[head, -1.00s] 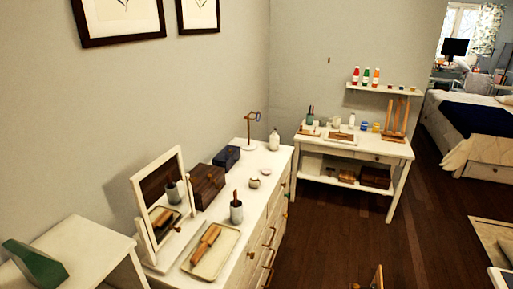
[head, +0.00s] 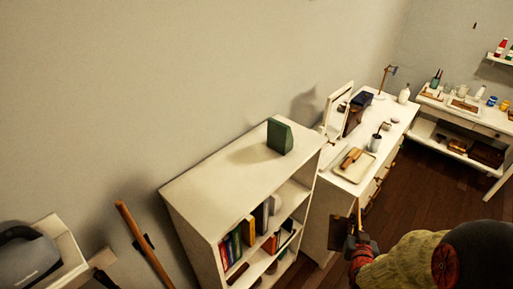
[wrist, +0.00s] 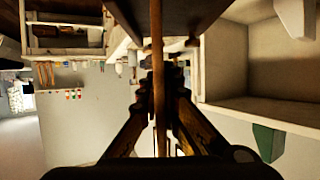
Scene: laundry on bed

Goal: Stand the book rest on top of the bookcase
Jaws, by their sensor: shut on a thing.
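The cream bookcase (head: 225,172) stands against the wall in the head view, its bare top tilted across the picture. A green wedge-shaped block (head: 280,136) stands at the far end of that top. My gripper (head: 360,243) is in front of the bookcase's right side, below its top. It is shut on a thin brown wooden piece, which looks like the book rest (head: 340,233). In the wrist view my gripper (wrist: 158,95) grips this piece (wrist: 157,65) edge-on; its full shape is hidden. The bookcase (wrist: 250,112) is to the right there, with the green block (wrist: 268,143) beyond.
Books (head: 245,232) fill part of the bookcase's shelves. A white dresser (head: 345,165) with a mirror and tray stands just past it. A wooden pole (head: 145,245) leans at the left. The near and middle bookcase top is clear.

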